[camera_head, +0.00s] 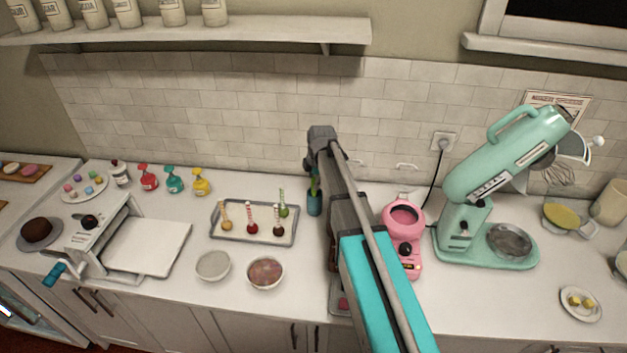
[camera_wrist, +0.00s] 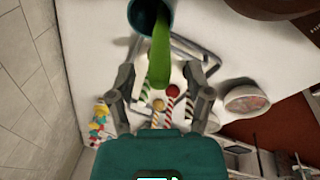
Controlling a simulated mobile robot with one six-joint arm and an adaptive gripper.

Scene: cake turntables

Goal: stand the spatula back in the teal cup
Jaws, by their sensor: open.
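The teal cup (camera_head: 314,203) stands on the counter near the back wall, partly hidden by my arm in the head view. Its rim shows at the top of the wrist view (camera_wrist: 137,14). The green spatula (camera_wrist: 160,52) is in the cup, its free end sticking out of the mouth; a sliver of it shows in the head view (camera_head: 314,178). My gripper (camera_wrist: 160,74) is open, one finger on each side of the spatula's free end, with visible gaps and no hold on it. The spatula's lower part is hidden inside the cup.
A tray (camera_head: 213,236) with several cake pops is left of the cup. A pink appliance (camera_head: 404,222) and a mint stand mixer (camera_head: 490,190) stand to the right. Two bowls (camera_head: 213,265) (camera_head: 265,273) sit in front of the tray. The tiled wall is close behind.

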